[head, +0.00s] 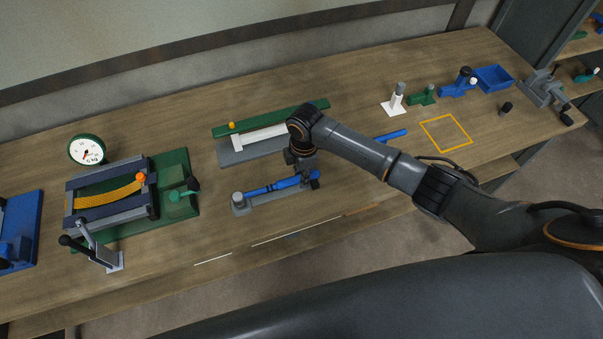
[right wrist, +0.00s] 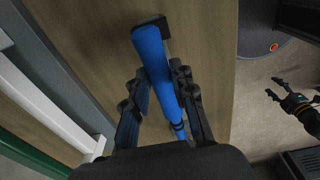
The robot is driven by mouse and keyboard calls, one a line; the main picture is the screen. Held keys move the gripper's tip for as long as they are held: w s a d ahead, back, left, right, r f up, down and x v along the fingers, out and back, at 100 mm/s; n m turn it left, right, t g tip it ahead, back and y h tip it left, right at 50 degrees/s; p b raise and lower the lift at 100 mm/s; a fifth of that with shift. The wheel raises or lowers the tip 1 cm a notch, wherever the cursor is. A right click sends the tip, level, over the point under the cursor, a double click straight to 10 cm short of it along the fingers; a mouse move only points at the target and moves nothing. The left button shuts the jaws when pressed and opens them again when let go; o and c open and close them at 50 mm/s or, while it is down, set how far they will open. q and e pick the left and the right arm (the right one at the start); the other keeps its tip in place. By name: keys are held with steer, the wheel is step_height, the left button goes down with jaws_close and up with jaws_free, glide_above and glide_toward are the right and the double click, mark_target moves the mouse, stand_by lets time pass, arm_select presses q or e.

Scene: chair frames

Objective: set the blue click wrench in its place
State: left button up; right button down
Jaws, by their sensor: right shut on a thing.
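A green-and-grey fixture with a white bar (head: 270,136) stands behind the holder. A press with a yellow strip (head: 108,195) and a dial (head: 87,150) is at left. Another blue bar (head: 392,135) lies behind my arm. A yellow square outline (head: 446,145) at right is empty.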

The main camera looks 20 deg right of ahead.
steer(key=shift+f, duration=0.3)
steer(key=shift+f+b, duration=0.35)
steer(key=shift+f, duration=0.15)
steer(key=c, duration=1)
jaws_free()
steer(key=shift+c, duration=0.2)
step_height(320, 180, up, 12)
steer(key=shift+d, duration=0.2)
steer(key=shift+s, duration=0.1)
